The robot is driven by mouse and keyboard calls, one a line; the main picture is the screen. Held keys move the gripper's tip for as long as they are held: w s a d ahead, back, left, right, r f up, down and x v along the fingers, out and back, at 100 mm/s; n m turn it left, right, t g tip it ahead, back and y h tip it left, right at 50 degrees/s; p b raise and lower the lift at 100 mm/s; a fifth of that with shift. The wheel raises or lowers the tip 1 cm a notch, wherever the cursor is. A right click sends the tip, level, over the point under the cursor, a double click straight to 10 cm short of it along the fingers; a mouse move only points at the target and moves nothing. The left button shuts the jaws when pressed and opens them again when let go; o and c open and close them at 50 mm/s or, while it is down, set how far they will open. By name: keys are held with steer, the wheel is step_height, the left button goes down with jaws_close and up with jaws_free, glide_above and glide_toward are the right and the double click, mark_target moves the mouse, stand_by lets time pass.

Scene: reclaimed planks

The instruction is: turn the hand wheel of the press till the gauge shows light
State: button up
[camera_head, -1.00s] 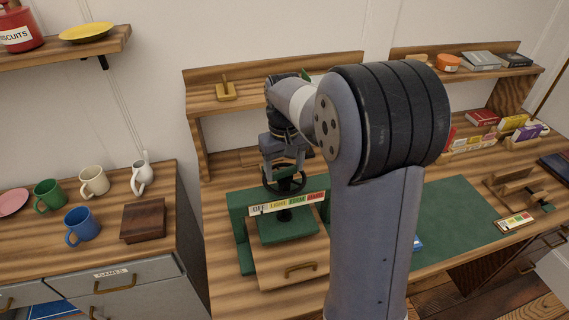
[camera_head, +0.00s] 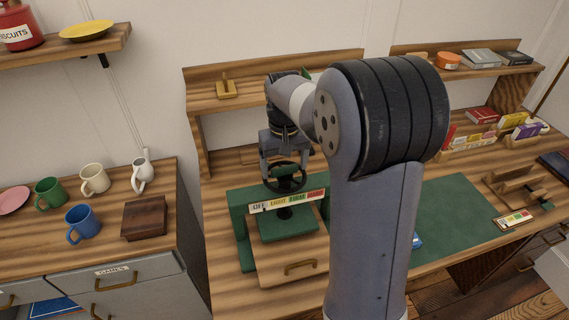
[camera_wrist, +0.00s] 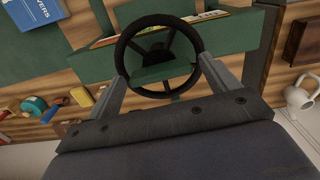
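The green press (camera_head: 242,225) stands on the wooden worktop, with a black hand wheel (camera_head: 286,178) on top. Its gauge strip (camera_head: 288,201) reads OFF, LIGHT, FIRM and HARD from left to right. A small dark mark sits by OFF, but it is too small to read surely. My gripper (camera_head: 286,172) points down at the wheel. In the wrist view, its two fingers (camera_wrist: 161,66) straddle the wheel (camera_wrist: 121,47), with the tips at opposite sides of the rim. I cannot tell whether they press on it.
A green mat (camera_head: 455,215) lies to the right, partly behind my arm. A dark wooden box (camera_head: 145,217) and several mugs stand on the left cabinet. A shelf (camera_head: 275,88) runs behind the press.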

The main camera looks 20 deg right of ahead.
mark_target(284, 167)
steer(key=shift+o, duration=0.4)
step_height(284, 167, up, 11)
steer(key=shift+f, duration=0.1)
stand_by(1.3)
